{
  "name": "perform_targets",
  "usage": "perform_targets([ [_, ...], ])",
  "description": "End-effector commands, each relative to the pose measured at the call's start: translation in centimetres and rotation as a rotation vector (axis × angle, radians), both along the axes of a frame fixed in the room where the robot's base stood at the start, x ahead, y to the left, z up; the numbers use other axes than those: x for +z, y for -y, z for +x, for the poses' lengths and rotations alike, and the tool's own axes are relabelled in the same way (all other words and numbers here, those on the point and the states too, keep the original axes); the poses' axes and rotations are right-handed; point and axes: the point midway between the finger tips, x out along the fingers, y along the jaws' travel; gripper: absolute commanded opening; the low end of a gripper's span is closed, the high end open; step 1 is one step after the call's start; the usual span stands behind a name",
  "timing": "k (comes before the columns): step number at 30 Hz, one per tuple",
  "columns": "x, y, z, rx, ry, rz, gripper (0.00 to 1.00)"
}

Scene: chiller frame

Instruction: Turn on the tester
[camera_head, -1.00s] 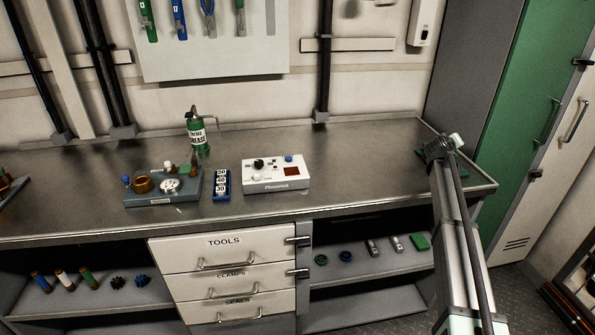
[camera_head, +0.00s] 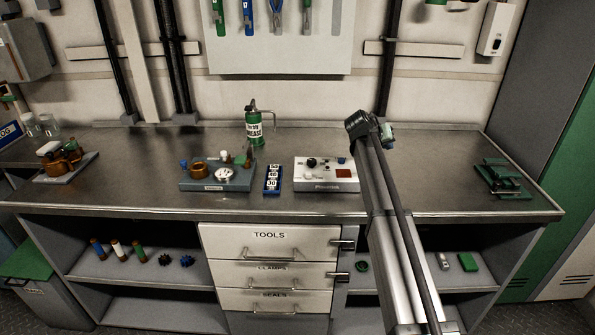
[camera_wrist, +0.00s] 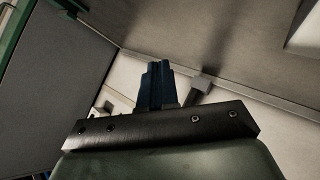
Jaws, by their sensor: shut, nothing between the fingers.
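The tester, a white box (camera_head: 319,184) with a dark knob, a blue knob and a dark red panel, sits on the metal bench in the head view. I cannot read whether its panel is lit. My gripper (camera_head: 388,134) is above the bench, to the right of and behind the tester, apart from it. Its fingers are mostly hidden behind my arm there. In the wrist view my gripper (camera_wrist: 157,82) shows its blue fingers together, with nothing held. I cannot make out the tester in the wrist view.
Left of the tester stand a blue numbered block (camera_head: 272,180), a grey fixture with a gauge (camera_head: 213,186) and a green grease can (camera_head: 254,131). A green device (camera_head: 497,178) lies at the right end. The bench (camera_head: 430,185) is clear between it and my arm.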

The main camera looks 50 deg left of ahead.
Motion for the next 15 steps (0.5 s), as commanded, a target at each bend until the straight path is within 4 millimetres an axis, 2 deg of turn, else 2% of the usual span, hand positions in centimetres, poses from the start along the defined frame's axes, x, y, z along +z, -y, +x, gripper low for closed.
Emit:
perform_targets([
  [1,0.2,-1.8,-2.1,0.005,-0.016,0.005,0.00],
  [6,0.7,-6.4,-8.6,0.005,-0.076,0.017,0.00],
  [11,1.2,-10.2,-15.0,0.005,-0.133,0.022,0.00],
  [15,1.7,-13.1,-20.9,0.007,-0.181,0.020,0.00],
])
